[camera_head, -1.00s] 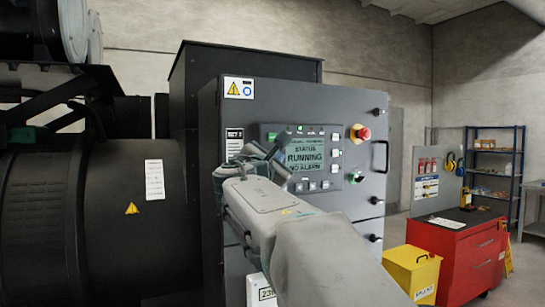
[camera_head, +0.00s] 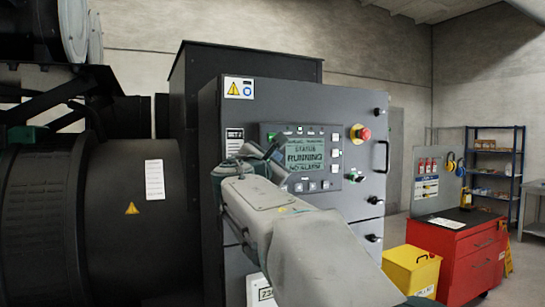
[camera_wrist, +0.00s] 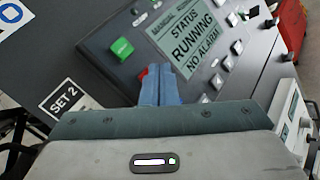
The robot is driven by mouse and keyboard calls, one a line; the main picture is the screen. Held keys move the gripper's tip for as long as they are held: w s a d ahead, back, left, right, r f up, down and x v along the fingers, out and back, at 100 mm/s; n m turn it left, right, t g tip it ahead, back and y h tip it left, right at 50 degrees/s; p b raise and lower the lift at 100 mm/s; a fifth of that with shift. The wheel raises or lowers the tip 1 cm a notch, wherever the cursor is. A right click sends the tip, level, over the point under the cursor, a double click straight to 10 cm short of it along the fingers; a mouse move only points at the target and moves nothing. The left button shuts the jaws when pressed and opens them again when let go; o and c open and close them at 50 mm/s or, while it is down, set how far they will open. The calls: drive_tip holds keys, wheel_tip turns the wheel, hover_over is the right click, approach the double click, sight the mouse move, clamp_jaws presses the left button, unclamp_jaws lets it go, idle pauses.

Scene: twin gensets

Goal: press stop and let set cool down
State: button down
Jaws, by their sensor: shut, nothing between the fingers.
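The set 2 control panel (camera_head: 332,166) is on a grey cabinet, and its display (camera_head: 304,154) reads STATUS RUNNING, NO ALARM. In the wrist view the display (camera_wrist: 187,40) is just beyond my fingers. My gripper (camera_head: 274,151) is shut and empty in front of the panel's left side. In the wrist view its fingertips (camera_wrist: 160,72) cover part of a red button (camera_wrist: 143,74); I cannot tell whether they touch it. A green button (camera_wrist: 121,48) shows clear of the fingers. A red mushroom button (camera_head: 361,133) on a yellow base is right of the display.
A black generator housing (camera_head: 135,215) fills the left. A yellow bin (camera_head: 411,270) and a red tool cabinet (camera_head: 458,252) stand at the right. A blue shelf rack (camera_head: 495,165) is behind them. The cabinet's handle (camera_head: 380,157) sticks out at its right edge.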

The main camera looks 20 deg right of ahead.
drive_tip(key=shift+w, duration=0.4)
drive_tip(key=shift+s, duration=0.1)
idle(0.3)
drive_tip(key=shift+s+b, duration=0.35)
drive_tip(key=shift+s, duration=0.5)
drive_tip(key=s+b, duration=0.1)
drive_tip(key=s, duration=0.5)
drive_tip(key=shift+d+b, duration=0.15)
drive_tip(key=shift+b, duration=0.25)
drive_tip(key=shift+f, duration=0.1)
